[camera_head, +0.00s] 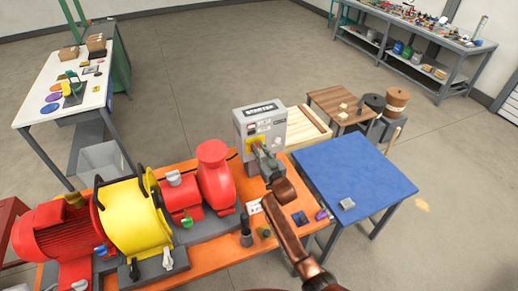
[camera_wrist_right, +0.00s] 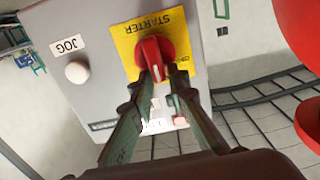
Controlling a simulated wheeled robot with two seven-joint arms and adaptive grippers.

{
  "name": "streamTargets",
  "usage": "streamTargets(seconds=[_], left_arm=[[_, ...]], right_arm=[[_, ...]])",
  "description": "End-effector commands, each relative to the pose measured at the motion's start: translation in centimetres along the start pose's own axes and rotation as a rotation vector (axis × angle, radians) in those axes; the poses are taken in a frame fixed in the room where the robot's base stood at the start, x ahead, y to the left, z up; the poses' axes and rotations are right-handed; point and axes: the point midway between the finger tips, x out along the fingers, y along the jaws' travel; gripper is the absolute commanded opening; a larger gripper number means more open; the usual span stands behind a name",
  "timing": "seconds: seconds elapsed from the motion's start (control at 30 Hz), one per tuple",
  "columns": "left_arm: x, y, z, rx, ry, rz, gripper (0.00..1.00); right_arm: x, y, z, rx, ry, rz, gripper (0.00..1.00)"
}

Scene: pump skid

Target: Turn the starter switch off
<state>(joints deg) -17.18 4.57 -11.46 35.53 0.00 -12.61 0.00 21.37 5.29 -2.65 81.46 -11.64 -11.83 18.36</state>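The grey starter box (camera_head: 262,126) stands at the back of the orange skid table. Its red rotary switch (camera_wrist_right: 152,55) sits on a yellow plate (camera_wrist_right: 127,48) marked STARTER, upside down in the right wrist view. My right gripper (camera_head: 262,150) reaches the front of the box. In the right wrist view its two fingertips (camera_wrist_right: 157,77) lie close together at the lower end of the switch handle, one on each side. I cannot tell whether they press on it. The fingers partly cover the handle and a label below. My left gripper is not in view.
A white JOG button (camera_wrist_right: 78,71) is beside the switch. A red pump (camera_head: 214,175) and a yellow guard (camera_head: 135,220) stand left of the box. A blue table (camera_head: 360,180) is at the right. A wooden tray lies behind the box.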

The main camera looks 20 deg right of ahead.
Motion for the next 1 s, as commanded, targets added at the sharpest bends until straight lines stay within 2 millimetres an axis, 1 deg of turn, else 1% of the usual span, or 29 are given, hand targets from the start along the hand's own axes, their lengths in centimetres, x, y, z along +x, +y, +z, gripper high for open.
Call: streamTargets(seconds=[0.03, 0.2, 0.47, 0.67, 0.87, 1.0], left_arm=[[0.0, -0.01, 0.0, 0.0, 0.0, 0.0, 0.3], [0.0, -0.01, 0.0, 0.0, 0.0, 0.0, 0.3], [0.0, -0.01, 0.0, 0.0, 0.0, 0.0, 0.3], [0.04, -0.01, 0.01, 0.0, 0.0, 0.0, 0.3], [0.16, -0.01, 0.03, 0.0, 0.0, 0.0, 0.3], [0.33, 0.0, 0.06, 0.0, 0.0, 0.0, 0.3]], right_arm=[[-0.01, -0.01, 0.01, 0.0, 0.0, 0.0, 0.1], [-0.01, -0.01, 0.01, 0.0, 0.0, 0.0, 0.0], [-0.02, -0.01, 0.01, -0.001, 0.0, 0.0, 0.0], [-0.02, -0.1, 0.04, -0.037, -0.001, 0.0, 0.0], [-0.01, -0.35, 0.09, -0.141, -0.001, 0.0, 0.0], [-0.01, -0.6, 0.17, -0.253, -0.001, 0.0, 0.0]])
